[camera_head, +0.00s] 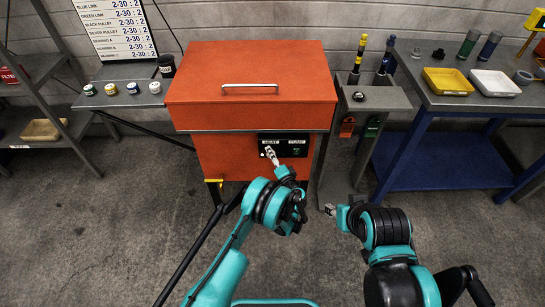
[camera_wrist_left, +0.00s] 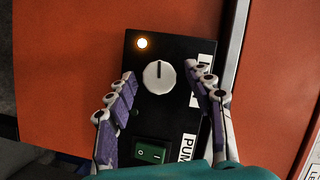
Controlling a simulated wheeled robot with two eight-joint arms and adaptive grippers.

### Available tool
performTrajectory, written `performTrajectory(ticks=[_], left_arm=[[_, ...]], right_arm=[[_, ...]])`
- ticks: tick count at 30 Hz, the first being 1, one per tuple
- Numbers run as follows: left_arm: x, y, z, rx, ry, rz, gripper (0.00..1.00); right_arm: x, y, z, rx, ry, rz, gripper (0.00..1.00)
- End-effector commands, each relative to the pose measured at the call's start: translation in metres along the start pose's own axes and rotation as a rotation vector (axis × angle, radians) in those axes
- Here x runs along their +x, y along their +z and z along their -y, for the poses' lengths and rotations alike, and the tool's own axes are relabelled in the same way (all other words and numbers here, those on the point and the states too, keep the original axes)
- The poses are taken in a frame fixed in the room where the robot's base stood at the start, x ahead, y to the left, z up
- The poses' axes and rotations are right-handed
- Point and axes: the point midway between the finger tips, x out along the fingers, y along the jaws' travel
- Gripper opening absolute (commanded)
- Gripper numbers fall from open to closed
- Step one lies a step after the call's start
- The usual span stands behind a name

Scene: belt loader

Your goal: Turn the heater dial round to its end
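The heater dial (camera_wrist_left: 159,77) is a round white knob with a dark pointer mark, on a black control panel (camera_head: 297,147) at the front of an orange cabinet. In the left wrist view the mark points to the top of the picture. My left gripper (camera_head: 270,154) is at the panel's HEAT side and hides the dial in the head view. In the wrist view its fingers (camera_wrist_left: 160,72) are open, one on each side of the dial, with gaps to it. My right gripper (camera_head: 330,209) is over the floor, away from the panel; its opening is too small to judge.
A lit amber lamp (camera_wrist_left: 142,43) and a green rocker switch (camera_wrist_left: 151,152) share the panel with the dial. The orange cabinet (camera_head: 250,87) has a closed lid with a handle. A blue-legged bench (camera_head: 430,100) stands right, shelves left. Floor between is clear.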

Motion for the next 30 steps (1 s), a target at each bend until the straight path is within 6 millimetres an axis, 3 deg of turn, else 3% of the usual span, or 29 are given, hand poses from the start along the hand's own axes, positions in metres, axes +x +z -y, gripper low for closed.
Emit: performTrajectory(ticks=[5,12,18,30], left_arm=[[-0.009,-0.001,0.0,0.0,0.001,-0.001,0.53],[-0.05,-0.001,0.0,0.0,0.001,-0.003,0.53],[-0.071,-0.002,0.0,0.0,0.0,0.002,0.53],[-0.074,-0.003,-0.002,-0.019,0.015,-0.003,0.53]], right_arm=[[0.0,0.0,0.0,0.0,0.0,0.0,0.4],[0.0,0.0,0.0,0.0,0.0,0.0,0.4],[0.0,0.0,0.0,0.0,0.0,0.0,0.4],[0.0,0.0,0.0,0.0,0.0,0.0,0.4]])
